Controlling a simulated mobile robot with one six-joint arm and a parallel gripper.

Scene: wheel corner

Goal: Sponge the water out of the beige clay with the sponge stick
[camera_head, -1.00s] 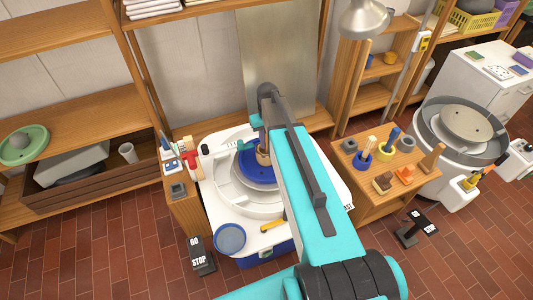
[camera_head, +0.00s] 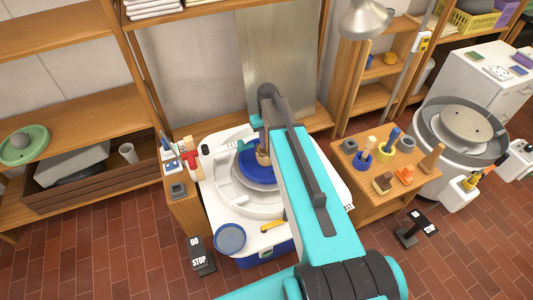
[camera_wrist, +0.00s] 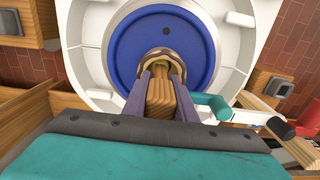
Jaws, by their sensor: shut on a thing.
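The beige clay (camera_wrist: 160,54) is a small round-mouthed pot in the middle of the blue disc (camera_wrist: 122,48) on the wheel. It also shows in the head view (camera_head: 263,156), partly behind my arm. My gripper (camera_wrist: 161,80) is shut on the wooden handle of the sponge stick (camera_wrist: 160,98), in front of the clay in the wrist view. The stick points at the clay's open mouth. Its sponge end is hidden, so I cannot tell how deep it sits or whether it touches the clay. I cannot make out water inside.
The white wheel basin (camera_wrist: 85,35) surrounds the disc. A teal rod (camera_wrist: 212,103) is close right of my gripper in the wrist view.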

